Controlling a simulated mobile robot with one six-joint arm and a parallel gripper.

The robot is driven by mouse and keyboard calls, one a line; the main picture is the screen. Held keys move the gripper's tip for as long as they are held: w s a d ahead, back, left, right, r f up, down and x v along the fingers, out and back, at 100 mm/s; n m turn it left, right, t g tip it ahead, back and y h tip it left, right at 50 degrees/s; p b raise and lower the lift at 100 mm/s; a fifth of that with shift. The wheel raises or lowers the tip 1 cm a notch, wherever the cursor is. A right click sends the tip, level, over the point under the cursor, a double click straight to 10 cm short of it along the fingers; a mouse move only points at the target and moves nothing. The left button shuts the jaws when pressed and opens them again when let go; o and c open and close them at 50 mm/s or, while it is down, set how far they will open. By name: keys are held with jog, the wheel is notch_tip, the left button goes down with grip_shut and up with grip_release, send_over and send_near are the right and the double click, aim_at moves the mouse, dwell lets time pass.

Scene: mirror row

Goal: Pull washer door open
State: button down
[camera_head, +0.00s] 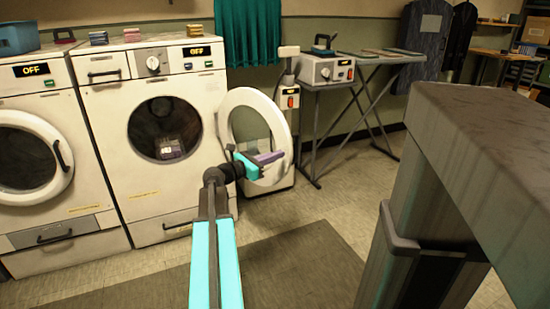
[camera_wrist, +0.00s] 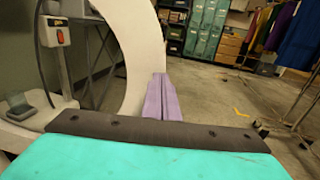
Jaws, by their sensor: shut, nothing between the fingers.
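The washer (camera_head: 150,130) in the middle of the head view has a dark round drum opening. Its round white door (camera_head: 283,122) stands wide open, swung out to the right of the opening. The left side of the door is partly hidden by my gripper. My gripper (camera_head: 269,158) has purple fingers and is in front of the door's lower part. In the wrist view my gripper (camera_wrist: 160,98) shows its fingers closed together and empty, next to the curved white door rim (camera_wrist: 145,50). I cannot tell whether they touch it.
A second washer (camera_head: 28,165) with its door shut stands at the left. A large dark table-like block (camera_head: 480,140) fills the right foreground. Floor between is clear, with a mat (camera_head: 290,265).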

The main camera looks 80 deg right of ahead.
jog(key=shift+w, duration=0.1)
jog(key=shift+w+a, duration=0.1)
jog(key=s+a+p+v, duration=0.2)
jog(key=v, duration=1.1)
jog(key=shift+a, duration=0.2)
jog(key=shift+w+r, duration=0.1)
jog(key=shift+w, duration=0.05)
